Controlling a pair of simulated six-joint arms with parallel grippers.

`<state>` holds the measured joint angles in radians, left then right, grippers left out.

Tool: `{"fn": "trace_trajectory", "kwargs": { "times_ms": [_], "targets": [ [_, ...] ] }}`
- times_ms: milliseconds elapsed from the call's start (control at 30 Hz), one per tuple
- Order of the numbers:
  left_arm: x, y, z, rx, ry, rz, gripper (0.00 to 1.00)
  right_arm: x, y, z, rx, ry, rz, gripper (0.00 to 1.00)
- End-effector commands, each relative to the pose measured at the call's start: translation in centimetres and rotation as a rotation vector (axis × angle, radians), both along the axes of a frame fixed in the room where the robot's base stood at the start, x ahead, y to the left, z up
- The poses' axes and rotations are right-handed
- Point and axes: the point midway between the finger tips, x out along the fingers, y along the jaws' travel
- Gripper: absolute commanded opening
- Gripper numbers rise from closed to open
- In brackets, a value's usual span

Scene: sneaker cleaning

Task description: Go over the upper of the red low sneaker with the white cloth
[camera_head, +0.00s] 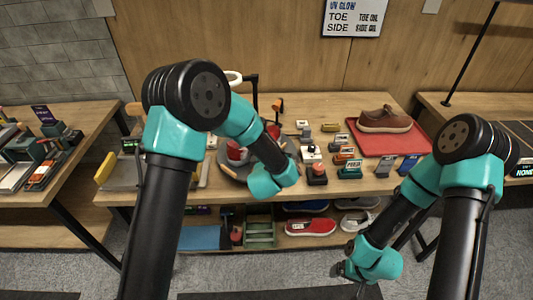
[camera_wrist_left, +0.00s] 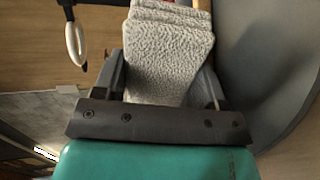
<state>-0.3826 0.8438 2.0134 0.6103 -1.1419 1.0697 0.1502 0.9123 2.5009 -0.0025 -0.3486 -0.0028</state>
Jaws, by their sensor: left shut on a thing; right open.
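A red and white shoe (camera_head: 238,152), apparently the red low sneaker, sits on a round grey stand (camera_head: 228,168) on the middle table. My left arm hides much of it. In the left wrist view my left gripper (camera_wrist_left: 162,80) is shut on the white cloth (camera_wrist_left: 168,50), which looks folded and fluffy. The grey disc (camera_wrist_left: 285,60) of the stand is at the right there, beside the cloth; no sneaker shows in that view. My right gripper (camera_head: 360,288) is open and empty, low in front of the table, far from the sneaker.
A brown shoe (camera_head: 384,120) lies on a red tray (camera_head: 372,143) at the table's right. Several small blocks and bottles (camera_head: 317,174) stand between tray and stand. The shelf below holds another red sneaker (camera_head: 311,227) and a green crate (camera_head: 260,232). A white ring (camera_wrist_left: 75,45) shows left of the cloth.

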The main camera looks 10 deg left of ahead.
Motion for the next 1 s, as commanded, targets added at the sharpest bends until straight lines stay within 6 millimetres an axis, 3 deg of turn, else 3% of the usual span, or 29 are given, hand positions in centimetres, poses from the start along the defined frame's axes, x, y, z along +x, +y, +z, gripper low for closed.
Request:
{"fn": "trace_trajectory", "kwargs": {
  "times_ms": [400,1000],
  "targets": [
    [-0.3,3.2,-0.2,0.001,0.002,0.006,0.38,0.0,0.0,0.0,0.0,0.0,0.0,0.91],
    [-0.4,4.3,-0.1,0.001,0.001,0.004,0.38,0.0,0.0,0.0,0.0,0.0,0.0,0.91]
  ]
}}
